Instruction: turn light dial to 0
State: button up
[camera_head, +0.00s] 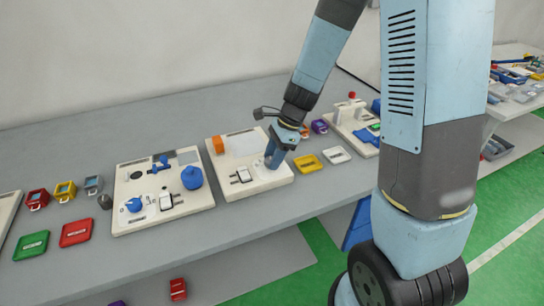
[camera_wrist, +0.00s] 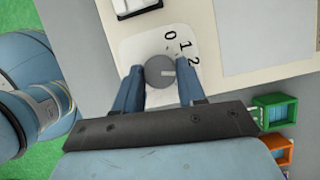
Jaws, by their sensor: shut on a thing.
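The light dial (camera_wrist: 156,70) is a round grey knob on a white plate with the marks 0, 1 and 2 along its upper right. Its pale pointer line faces right, close to the 2 side. My gripper (camera_wrist: 160,80) is shut on the dial, with one blue finger on each side of it. In the head view my gripper (camera_head: 273,161) points down onto the right part of a cream panel (camera_head: 222,177); there the dial is hidden behind the fingers.
Another panel (camera_head: 126,222) with blue knobs stands to the left. Yellow (camera_head: 309,163) and white (camera_head: 337,154) trays lie to the right.

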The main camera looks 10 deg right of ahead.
dwell(0.7)
jog(key=shift+w+d+n+g, duration=0.1)
jog(key=shift+n+g, duration=0.2)
jog(key=shift+n, duration=0.4)
jog(key=n+g, duration=0.1)
jog(key=n, duration=0.1)
jog(key=n+h, duration=0.1)
jog(key=n, duration=0.2)
jog(key=shift+w+n+g, duration=0.2)
jog(key=shift+n+g, duration=0.1)
jog(key=shift+g, duration=0.1)
jog(key=n, duration=0.1)
jog(key=n+h, duration=0.1)
jog(key=n, duration=0.1)
jog(key=shift+w+a+n+g, duration=0.1)
jog(key=shift+a+n+g, duration=0.2)
jog(key=shift+g, duration=0.1)
jog(key=shift+a+n+h, duration=0.1)
jog(key=shift+n+h, duration=0.8)
jog(key=shift+n, duration=0.9)
jog(key=o, duration=1.1)
jog(key=shift+c, duration=0.2)
